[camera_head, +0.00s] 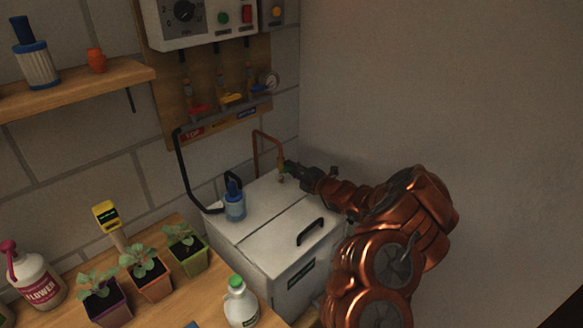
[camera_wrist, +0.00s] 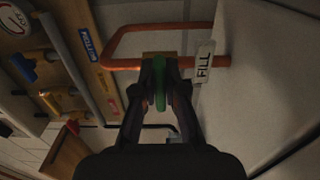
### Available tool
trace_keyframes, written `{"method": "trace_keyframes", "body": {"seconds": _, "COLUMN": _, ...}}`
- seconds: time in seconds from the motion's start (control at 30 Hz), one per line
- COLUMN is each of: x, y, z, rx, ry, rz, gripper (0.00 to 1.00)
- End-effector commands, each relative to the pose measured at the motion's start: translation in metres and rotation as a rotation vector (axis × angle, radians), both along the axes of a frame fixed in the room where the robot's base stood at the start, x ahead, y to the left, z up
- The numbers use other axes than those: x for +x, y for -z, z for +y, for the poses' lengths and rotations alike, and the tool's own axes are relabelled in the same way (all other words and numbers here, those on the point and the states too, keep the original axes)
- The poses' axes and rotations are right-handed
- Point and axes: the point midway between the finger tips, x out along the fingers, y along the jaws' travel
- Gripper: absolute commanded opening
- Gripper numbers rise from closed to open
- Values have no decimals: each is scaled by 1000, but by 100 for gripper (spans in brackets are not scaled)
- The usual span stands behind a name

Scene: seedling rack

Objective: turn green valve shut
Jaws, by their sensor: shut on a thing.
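The green valve handle (camera_wrist: 160,88) shows between my gripper's fingertips (camera_wrist: 160,75) in the wrist view. It sits at a brass body on the copper pipe (camera_wrist: 124,63), beside a white tag reading FILL (camera_wrist: 204,62). My gripper is shut on the green handle. In the head view my gripper (camera_head: 290,169) reaches from the right to the valve above the back of the white tank (camera_head: 258,209). The green handle is mostly hidden there. Its exact angle is hard to tell.
A board behind holds red (camera_head: 199,108) and yellow (camera_head: 232,97) valve handles and a gauge (camera_head: 270,81). Potted seedlings (camera_head: 146,276) stand on the bench. A bare wall (camera_head: 440,90) is at right.

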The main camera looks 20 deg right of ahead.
Motion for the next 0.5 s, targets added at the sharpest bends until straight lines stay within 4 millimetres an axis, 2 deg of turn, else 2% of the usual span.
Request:
{"method": "trace_keyframes", "body": {"seconds": 0.47, "x": 0, "y": 0, "z": -1, "rx": 13, "ry": 1, "rz": 5, "gripper": 0}}
{"method": "trace_keyframes", "body": {"seconds": 0.5, "x": 0, "y": 0, "z": -1, "rx": 13, "ry": 1, "rz": 5, "gripper": 14}}
